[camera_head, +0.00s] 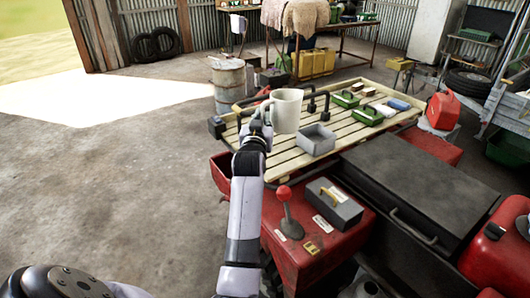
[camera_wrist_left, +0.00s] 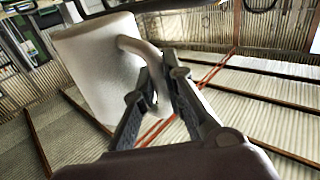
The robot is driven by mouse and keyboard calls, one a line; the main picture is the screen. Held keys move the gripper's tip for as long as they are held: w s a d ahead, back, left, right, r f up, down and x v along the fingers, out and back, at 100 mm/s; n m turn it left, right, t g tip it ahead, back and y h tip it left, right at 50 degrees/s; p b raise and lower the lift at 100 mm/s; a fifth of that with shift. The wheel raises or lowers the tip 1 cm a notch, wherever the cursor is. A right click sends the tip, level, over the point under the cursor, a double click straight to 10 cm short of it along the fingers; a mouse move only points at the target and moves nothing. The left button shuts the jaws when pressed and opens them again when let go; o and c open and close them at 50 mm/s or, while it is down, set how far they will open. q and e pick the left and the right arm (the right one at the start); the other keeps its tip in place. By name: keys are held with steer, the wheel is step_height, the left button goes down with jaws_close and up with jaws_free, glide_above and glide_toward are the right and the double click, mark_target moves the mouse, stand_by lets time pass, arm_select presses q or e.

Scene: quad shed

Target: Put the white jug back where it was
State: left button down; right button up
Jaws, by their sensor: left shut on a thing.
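The white jug (camera_head: 286,110) is in the head view, above the left part of a slatted wooden rack (camera_head: 343,142). My left gripper (camera_head: 262,124) is at the jug's left side, at its handle. In the left wrist view the jug (camera_wrist_left: 95,72) fills the upper left, and its handle (camera_wrist_left: 142,48) runs down between the two fingers of my left gripper (camera_wrist_left: 160,88). The gripper is shut on the handle. The head view does not show clearly whether the jug's base touches anything. My right gripper is not in view.
A grey open tray (camera_head: 317,140) sits on the rack just right of the jug. Green trays (camera_head: 368,116), small blocks and a red fuel can (camera_head: 442,111) are farther right. A grey toolbox (camera_head: 334,204) and a red-knobbed lever (camera_head: 285,194) are nearer. A drum (camera_head: 229,84) stands behind.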

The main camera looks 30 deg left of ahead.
arm_select(q)
step_height(320, 180, down, 13)
steer(key=shift+r, duration=0.2)
stand_by(0.4)
steer(key=c, duration=2.1)
jaws_free()
steer(key=shift+f, duration=0.15)
steer(key=o, duration=0.4)
steer(key=shift+o, duration=0.2)
